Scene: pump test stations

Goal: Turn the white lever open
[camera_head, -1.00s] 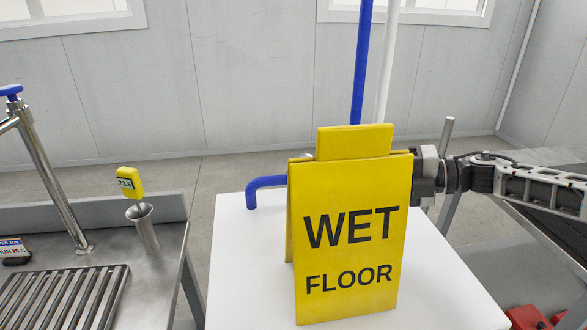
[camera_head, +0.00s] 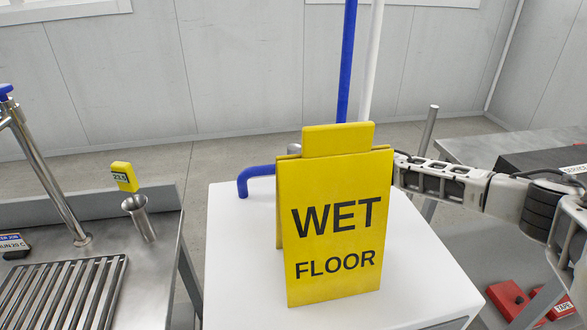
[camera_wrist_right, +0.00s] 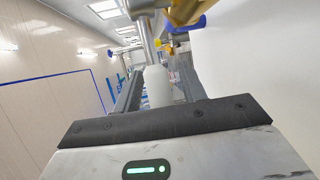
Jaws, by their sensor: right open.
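A white sleeve on a metal rod, which looks like the white lever (camera_wrist_right: 157,87), stands just beyond my right gripper (camera_wrist_right: 160,122) in the right wrist view. The gripper's dark front edge and pale body fill the bottom of that view. The fingers are not clearly seen, and I cannot tell whether they touch the lever. In the head view my right arm reaches in from the right and its end is hidden behind the yellow wet floor sign (camera_head: 335,230). The lever is hidden there too. My left gripper is not in view.
The sign stands on a white box-like top (camera_head: 425,260), with a blue pipe (camera_head: 256,171) behind it. A brass fitting (camera_wrist_right: 185,12) and blue handle (camera_wrist_right: 198,23) hang above the lever. A steel bench (camera_head: 140,285) is at left. Red tags (camera_head: 508,298) lie at lower right.

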